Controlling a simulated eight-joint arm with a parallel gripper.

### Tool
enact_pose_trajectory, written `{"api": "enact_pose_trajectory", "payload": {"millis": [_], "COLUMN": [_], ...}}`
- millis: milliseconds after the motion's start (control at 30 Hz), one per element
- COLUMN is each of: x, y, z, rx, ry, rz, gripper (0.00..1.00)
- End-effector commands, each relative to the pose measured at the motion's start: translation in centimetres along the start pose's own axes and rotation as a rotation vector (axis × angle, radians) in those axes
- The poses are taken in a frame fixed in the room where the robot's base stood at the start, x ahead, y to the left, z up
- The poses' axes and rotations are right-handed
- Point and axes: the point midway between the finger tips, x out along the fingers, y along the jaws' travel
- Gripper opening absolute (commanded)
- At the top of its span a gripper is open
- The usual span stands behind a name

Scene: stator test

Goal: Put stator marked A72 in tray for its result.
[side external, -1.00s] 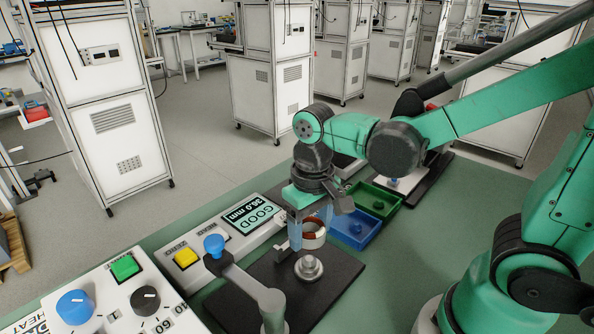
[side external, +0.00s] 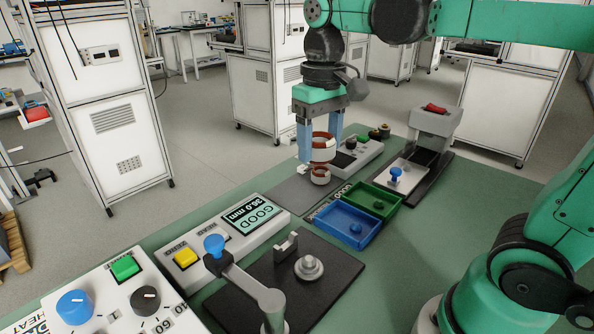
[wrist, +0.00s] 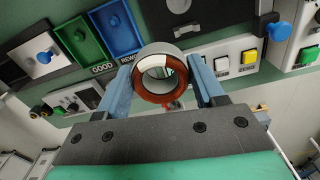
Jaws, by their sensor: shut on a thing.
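My gripper (side external: 320,150) is shut on a stator (side external: 323,141), a white and copper-brown ring. It holds the stator raised above a dark grey mat behind the test fixture. In the wrist view the stator (wrist: 160,75) sits between the two blue fingers, its hole facing the camera; no A72 mark is readable. The blue tray (side external: 335,233) and green tray (side external: 391,208) lie to the right. In the wrist view, GOOD is printed by the green tray and REW... by the blue one.
The test fixture (side external: 309,267) with a bare metal post stands in front, with a blue-knobbed lever (side external: 214,246) beside it. A box with a green button (side external: 364,140) is behind the trays. A grey press-like device (side external: 435,122) stands at the back right. The green table is clear at right.

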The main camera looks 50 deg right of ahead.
Motion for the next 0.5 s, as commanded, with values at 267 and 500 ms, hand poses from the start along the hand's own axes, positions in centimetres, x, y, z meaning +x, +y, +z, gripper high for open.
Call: {"api": "enact_pose_trajectory", "payload": {"millis": [267,500], "x": [6.9,10.6], "y": [11.9,18.0], "z": [-1.9,0.0], "rx": [0.015,0.007], "ry": [0.000,0.001], "rz": [0.000,0.000], "gripper": [0.00,0.00]}}
